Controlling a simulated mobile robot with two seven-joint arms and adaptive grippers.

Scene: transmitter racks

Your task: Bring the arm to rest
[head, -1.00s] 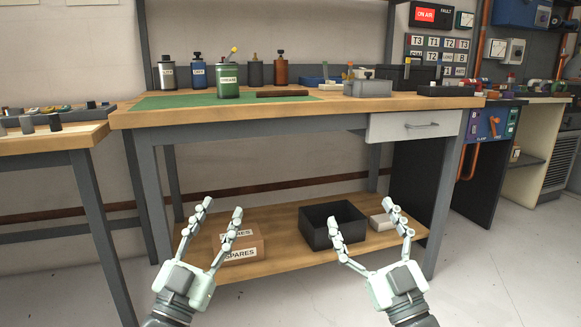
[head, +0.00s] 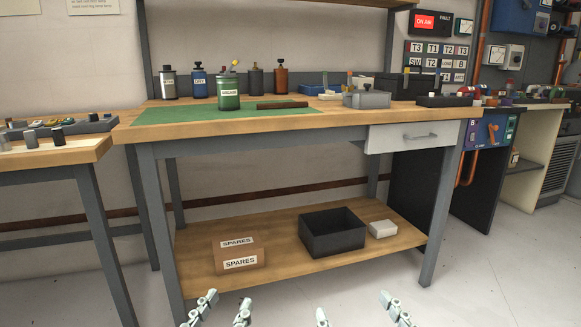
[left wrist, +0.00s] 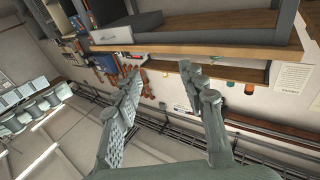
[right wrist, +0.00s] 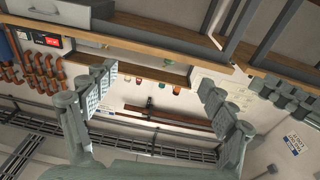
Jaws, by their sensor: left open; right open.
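My left gripper (head: 221,309) shows only its fingertips at the bottom edge of the head view. Its fingers are spread open and empty, and they also show in the left wrist view (left wrist: 168,88). My right gripper (head: 355,308) is likewise at the bottom edge, to the right of the left one. Its open, empty fingers show in the right wrist view (right wrist: 160,95). Both grippers are in front of the workbench (head: 330,125), below its top, touching nothing that I can see. The rest of both arms is out of the head view.
A green canister (head: 229,95) and several bottles stand on the bench top. The lower shelf (head: 200,240) holds a spares box (head: 238,257), a black bin (head: 332,232) and a small white box (head: 382,229). A side table (head: 60,155) stands at left. Floor at right is clear.

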